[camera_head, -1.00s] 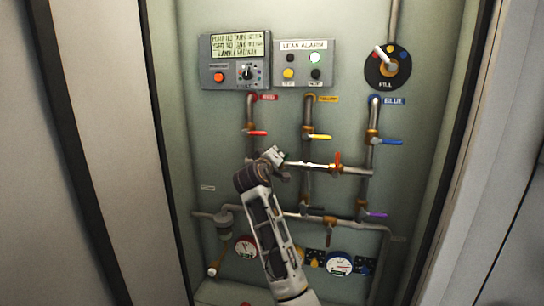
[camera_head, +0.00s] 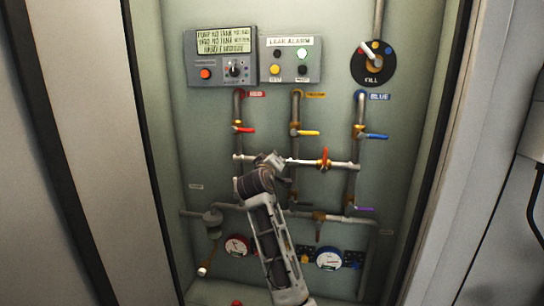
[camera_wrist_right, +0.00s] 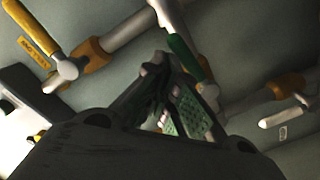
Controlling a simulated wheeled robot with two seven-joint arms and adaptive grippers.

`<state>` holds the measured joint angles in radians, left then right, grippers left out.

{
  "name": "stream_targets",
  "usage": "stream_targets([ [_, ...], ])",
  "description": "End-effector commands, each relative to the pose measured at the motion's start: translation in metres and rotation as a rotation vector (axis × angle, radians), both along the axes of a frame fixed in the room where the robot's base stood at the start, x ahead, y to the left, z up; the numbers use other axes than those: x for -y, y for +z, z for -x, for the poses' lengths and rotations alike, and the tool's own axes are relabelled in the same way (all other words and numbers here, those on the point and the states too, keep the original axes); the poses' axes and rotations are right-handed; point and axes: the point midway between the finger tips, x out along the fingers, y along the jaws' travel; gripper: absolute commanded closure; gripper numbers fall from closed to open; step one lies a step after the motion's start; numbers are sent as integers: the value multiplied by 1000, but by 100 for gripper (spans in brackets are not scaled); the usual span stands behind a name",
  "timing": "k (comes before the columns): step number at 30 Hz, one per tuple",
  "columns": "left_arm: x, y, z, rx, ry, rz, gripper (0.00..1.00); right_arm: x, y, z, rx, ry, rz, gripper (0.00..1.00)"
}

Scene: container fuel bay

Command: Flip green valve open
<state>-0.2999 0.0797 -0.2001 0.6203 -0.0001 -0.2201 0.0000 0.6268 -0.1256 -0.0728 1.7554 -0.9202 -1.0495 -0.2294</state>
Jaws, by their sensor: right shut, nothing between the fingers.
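The green valve's handle (camera_wrist_right: 187,56) shows in the right wrist view, slanting down from a pale pipe fitting. In the head view it is hidden behind my right gripper and arm. My right gripper (camera_head: 272,160) is in front of the lower middle pipes in the head view. In the right wrist view its fingers (camera_wrist_right: 168,78) are shut with nothing between them. They are close beside the lower end of the green handle; I cannot tell whether they touch it. My left gripper is not in view.
Red (camera_head: 245,130), yellow (camera_head: 309,133), blue (camera_head: 377,136), orange (camera_head: 323,158) and purple (camera_head: 364,209) handles are on pipes around the gripper. A display panel (camera_head: 221,55), leak alarm box (camera_head: 290,60) and fill dial (camera_head: 373,64) sit above. Gauges (camera_head: 329,259) are below. Side walls flank the bay.

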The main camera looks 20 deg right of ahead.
Motion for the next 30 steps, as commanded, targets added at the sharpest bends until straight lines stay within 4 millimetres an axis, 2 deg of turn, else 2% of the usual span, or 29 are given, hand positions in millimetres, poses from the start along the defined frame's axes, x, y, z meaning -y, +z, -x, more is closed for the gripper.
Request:
stream_targets([
  [7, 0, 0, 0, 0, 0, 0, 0, 3, -6, 2, -2, -1, 0, 100],
  [30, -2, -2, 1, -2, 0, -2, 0, -1, -6, 7, 0, 1, 0, 100],
])
